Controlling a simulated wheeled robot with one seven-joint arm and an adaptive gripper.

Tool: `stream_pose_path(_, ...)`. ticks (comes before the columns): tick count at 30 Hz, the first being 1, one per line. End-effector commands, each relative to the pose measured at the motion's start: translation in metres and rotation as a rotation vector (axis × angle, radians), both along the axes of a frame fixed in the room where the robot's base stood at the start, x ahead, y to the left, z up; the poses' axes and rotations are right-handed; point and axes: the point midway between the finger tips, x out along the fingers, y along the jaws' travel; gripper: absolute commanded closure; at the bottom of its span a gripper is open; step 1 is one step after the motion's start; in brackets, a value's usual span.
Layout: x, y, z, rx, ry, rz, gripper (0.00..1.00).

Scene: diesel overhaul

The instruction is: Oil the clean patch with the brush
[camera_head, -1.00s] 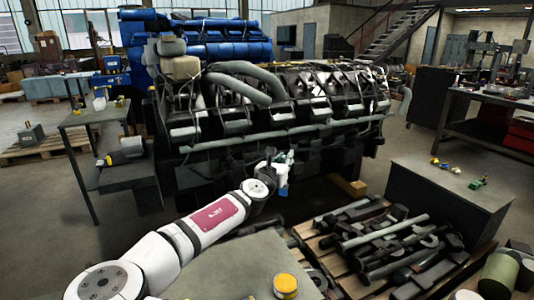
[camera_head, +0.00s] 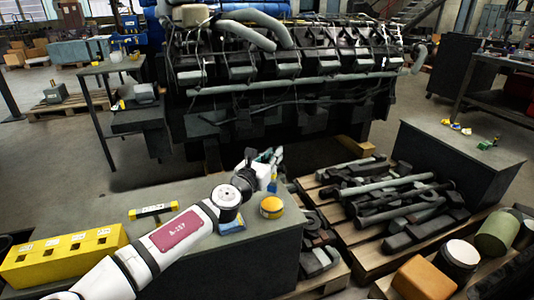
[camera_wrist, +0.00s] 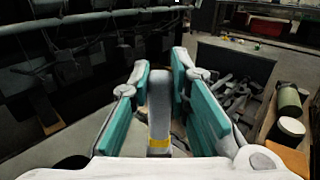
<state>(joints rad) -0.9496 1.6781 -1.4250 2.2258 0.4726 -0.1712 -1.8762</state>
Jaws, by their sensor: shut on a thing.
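My gripper (camera_head: 274,156) is raised near the far right corner of the grey bench (camera_head: 270,240), just beyond a yellow-rimmed tin (camera_head: 272,207). In the wrist view, its teal finger pads (camera_wrist: 160,98) stand on both sides of a grey, rounded handle (camera_wrist: 159,95) with a yellow band low down. This looks like the brush, held upright between the pads. Its bristles are not clearly visible. I cannot make out the clean patch in either view.
A large dark engine (camera_head: 290,100) stands behind. A pallet (camera_head: 370,255) of metal parts lies to the right, beside a grey cabinet (camera_head: 455,165). A yellow box (camera_head: 65,255) and a black-and-yellow tool (camera_head: 153,211) are at left on the bench. A blue item (camera_head: 232,225) lies near the tin.

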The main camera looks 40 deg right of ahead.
Motion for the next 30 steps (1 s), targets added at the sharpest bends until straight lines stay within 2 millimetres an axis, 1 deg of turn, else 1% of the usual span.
stream_pose_path(1,0.001,0.000,-0.009,0.000,-0.001,0.000,1.00)
stream_pose_path(3,0.001,0.000,-0.016,0.001,0.000,0.000,1.00)
stream_pose_path(12,0.001,0.000,-0.042,-0.001,0.000,0.002,1.00)
stream_pose_path(18,0.001,0.000,-0.048,0.000,0.000,0.002,1.00)
stream_pose_path(30,0.001,0.001,-0.048,0.000,0.000,0.002,1.00)
